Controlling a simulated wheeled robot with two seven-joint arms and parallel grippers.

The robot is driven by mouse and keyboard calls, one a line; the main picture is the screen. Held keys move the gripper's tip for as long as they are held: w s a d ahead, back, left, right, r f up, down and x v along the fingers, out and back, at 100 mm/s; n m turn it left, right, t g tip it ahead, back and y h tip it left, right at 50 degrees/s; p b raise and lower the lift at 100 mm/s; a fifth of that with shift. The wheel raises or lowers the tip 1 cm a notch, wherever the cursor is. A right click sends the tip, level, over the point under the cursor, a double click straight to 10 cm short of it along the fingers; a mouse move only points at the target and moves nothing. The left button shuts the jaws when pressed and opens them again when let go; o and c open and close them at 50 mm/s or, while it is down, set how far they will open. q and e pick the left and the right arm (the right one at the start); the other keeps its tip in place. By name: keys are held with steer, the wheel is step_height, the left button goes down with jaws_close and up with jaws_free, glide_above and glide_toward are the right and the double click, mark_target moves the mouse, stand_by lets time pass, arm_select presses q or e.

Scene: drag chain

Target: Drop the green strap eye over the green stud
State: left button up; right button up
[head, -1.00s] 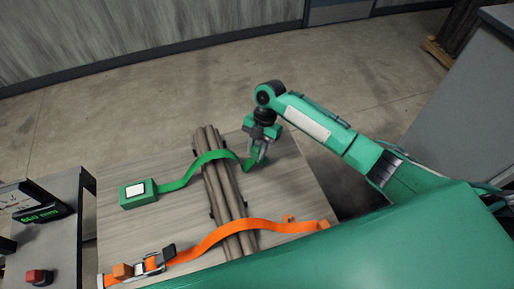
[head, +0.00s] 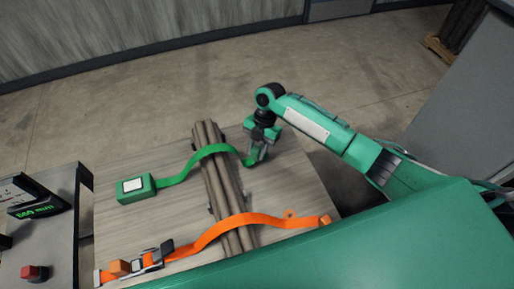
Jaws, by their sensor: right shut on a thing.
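The green strap (head: 207,151) runs from a green box (head: 134,188) with a white top at the left, over a bundle of brown rods (head: 225,192), to my right gripper (head: 251,161). My right gripper is shut on the strap's right end, low over the table to the right of the rods. The strap eye is hidden by the fingers or too small to make out. I cannot make out the green stud; it may be behind the gripper. My left gripper is not in view.
An orange strap (head: 212,231) with a metal buckle (head: 151,259) crosses the rods at the table's front. A side bench at left carries a display (head: 38,206) and a red button (head: 34,272).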

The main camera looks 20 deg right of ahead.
steer(key=shift+f+b, duration=1.15)
steer(key=shift+f, duration=1)
steer(key=o, duration=1.1)
steer(key=shift+c, duration=0.2)
steer(key=p+v, duration=0.8)
steer(key=v, duration=0.5)
steer(key=shift+r, duration=0.35)
steer(key=shift+f, duration=0.1)
